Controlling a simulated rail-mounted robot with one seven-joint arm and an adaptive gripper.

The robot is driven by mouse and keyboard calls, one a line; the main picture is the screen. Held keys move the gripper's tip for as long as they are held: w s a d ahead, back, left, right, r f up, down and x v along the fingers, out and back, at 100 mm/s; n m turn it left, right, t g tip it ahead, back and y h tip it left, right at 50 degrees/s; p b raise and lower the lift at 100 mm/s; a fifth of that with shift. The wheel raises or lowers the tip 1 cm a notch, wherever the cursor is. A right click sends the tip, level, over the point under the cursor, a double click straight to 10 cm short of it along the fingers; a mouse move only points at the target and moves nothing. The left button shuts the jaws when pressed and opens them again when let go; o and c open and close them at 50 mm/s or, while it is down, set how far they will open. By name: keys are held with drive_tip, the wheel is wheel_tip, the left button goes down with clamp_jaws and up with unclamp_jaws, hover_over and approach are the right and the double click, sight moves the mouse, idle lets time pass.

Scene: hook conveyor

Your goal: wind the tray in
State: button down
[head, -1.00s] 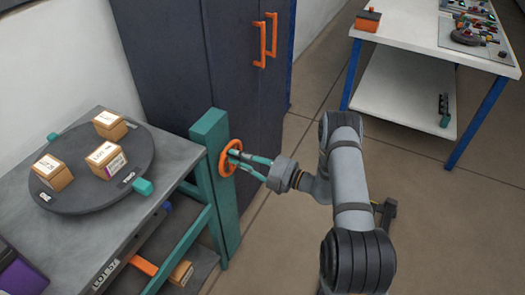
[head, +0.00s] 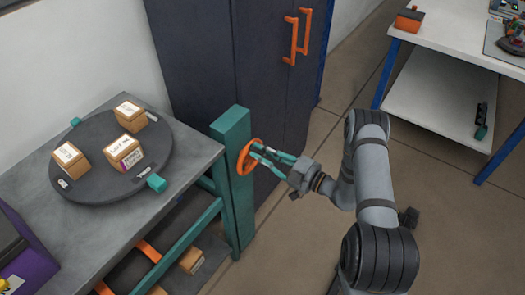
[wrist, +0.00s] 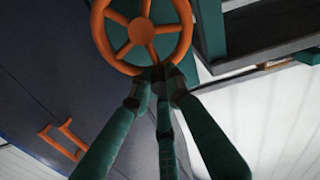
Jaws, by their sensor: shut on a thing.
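An orange handwheel (head: 249,157) is mounted on a teal post (head: 232,180) at the workbench's right end. My gripper (head: 257,152) has its teal fingers at the wheel's right side. In the wrist view the spoked wheel (wrist: 142,31) fills the top, and my gripper (wrist: 160,73) is closed on the lower rim. The fingertips hide the grasped part. Below the bench top, a dark lower level carries small boxes (head: 191,260) and an orange strip (head: 149,250). I cannot tell which part is the tray, as the bench hides much of it.
A dark round turntable (head: 100,188) with three labelled boxes sits on the grey bench (head: 45,215). A dark cabinet (head: 200,55) with orange handles (head: 297,35) stands behind the post. A white table (head: 450,45) is at upper right. The floor right of my arm is clear.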

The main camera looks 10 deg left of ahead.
drive_tip(key=shift+d+f, duration=0.1)
drive_tip(key=shift+f, duration=0.05)
drive_tip(key=c, duration=1.7)
unclamp_jaws()
drive_tip(key=shift+o, duration=0.2)
drive_tip(key=v, duration=1.2)
